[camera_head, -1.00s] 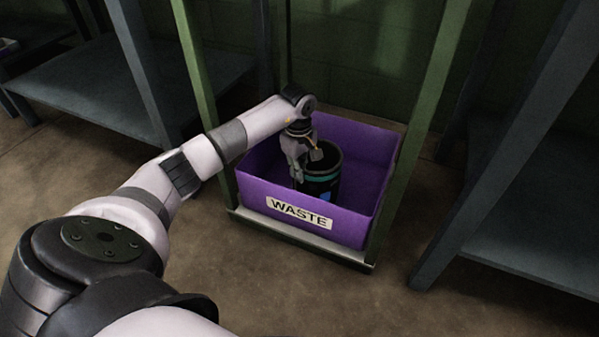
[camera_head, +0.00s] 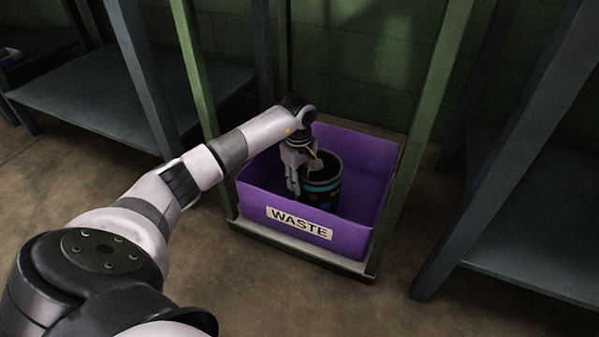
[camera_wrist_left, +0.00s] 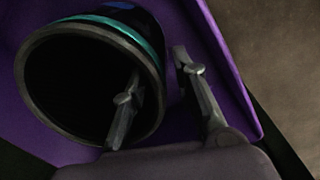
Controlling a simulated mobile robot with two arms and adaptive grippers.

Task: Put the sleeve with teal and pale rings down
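The sleeve (camera_head: 322,187) is a black open-ended tube with a teal ring near its rim and a blue patch lower down; I cannot make out a pale ring. It stands about upright inside the purple bin marked WASTE (camera_head: 250,198). My left gripper (camera_head: 304,178) reaches down at the sleeve's left side. In the left wrist view, one finger of my left gripper (camera_wrist_left: 157,70) is inside the sleeve's mouth and the other is outside its wall (camera_wrist_left: 151,38). A gap shows between the outer finger and the wall, so the gripper looks open. My right gripper is not in view.
The bin sits on the low shelf of a green-posted rack (camera_head: 420,130), with a post on either side of it. Grey-blue shelving stands at left (camera_head: 95,95) and right (camera_head: 540,240). The concrete floor in front (camera_head: 300,300) is clear.

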